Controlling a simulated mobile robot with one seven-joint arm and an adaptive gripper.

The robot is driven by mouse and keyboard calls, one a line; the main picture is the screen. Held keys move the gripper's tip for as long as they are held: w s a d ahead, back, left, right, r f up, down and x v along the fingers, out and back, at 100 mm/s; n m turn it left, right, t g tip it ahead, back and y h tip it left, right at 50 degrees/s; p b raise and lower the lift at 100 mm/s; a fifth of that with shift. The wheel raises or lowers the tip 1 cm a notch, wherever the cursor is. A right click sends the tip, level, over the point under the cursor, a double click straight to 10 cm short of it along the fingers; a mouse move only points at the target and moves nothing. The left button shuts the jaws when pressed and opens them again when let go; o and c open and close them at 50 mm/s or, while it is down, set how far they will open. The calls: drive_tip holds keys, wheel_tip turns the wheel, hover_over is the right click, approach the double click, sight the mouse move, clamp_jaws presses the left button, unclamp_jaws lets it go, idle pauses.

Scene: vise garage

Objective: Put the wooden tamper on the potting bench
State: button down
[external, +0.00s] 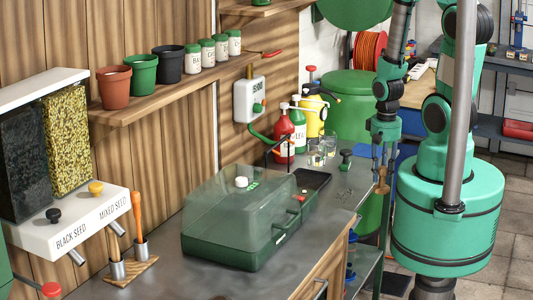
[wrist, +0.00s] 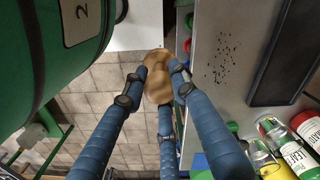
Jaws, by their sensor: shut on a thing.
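The wooden tamper (wrist: 158,88) is tan and rounded, and it sits between my gripper's blue fingers in the wrist view. My gripper (external: 381,168) is shut on it; in the external view only a small tan part of the tamper (external: 382,188) shows below the fingers. The potting bench (external: 190,277) has a grey metal top. The gripper and tamper are at the bench's right end in the external view. In the wrist view the tamper shows beside the bench top (wrist: 212,105), against floor tiles and a white surface. Its height above the bench is unclear.
A green propagator with a clear lid (external: 240,215) stands mid-bench, beside a black tray (external: 312,180). Red and green bottles (external: 284,135) and glass jars (external: 316,155) stand behind. Dark specks (wrist: 225,60) lie on the bench top.

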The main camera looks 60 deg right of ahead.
drive_tip(key=shift+r, duration=0.1)
idle(0.3)
wheel_tip(320, 180, up, 22)
drive_tip(key=f, duration=0.1)
drive_tip(key=w+a+r+n, duration=0.35)
drive_tip(key=w+a, duration=0.25)
drive_tip(key=w, duration=0.4)
drive_tip(key=w+a+n+p, duration=0.1)
drive_tip(key=w+a+n, duration=0.2)
drive_tip(key=w+a, duration=0.45)
drive_tip(key=w+a+n, duration=0.3)
drive_tip(key=w+a, duration=0.2)
drive_tip(key=a, duration=0.6)
drive_tip(key=s+a+n+p, duration=0.15)
drive_tip(key=a+n, duration=0.45)
drive_tip(key=a, duration=2.2)
drive_tip(key=s+a+f+n, duration=0.1)
drive_tip(key=s+a+n, duration=0.1)
drive_tip(key=s+a, duration=0.35)
drive_tip(key=s+a+f+n, duration=0.2)
drive_tip(key=s+a, duration=0.1)
drive_tip(key=a, duration=0.6)
wheel_tip(320, 180, down, 18)
drive_tip(key=shift+s+a, duration=0.2)
drive_tip(key=shift+a, duration=0.2)
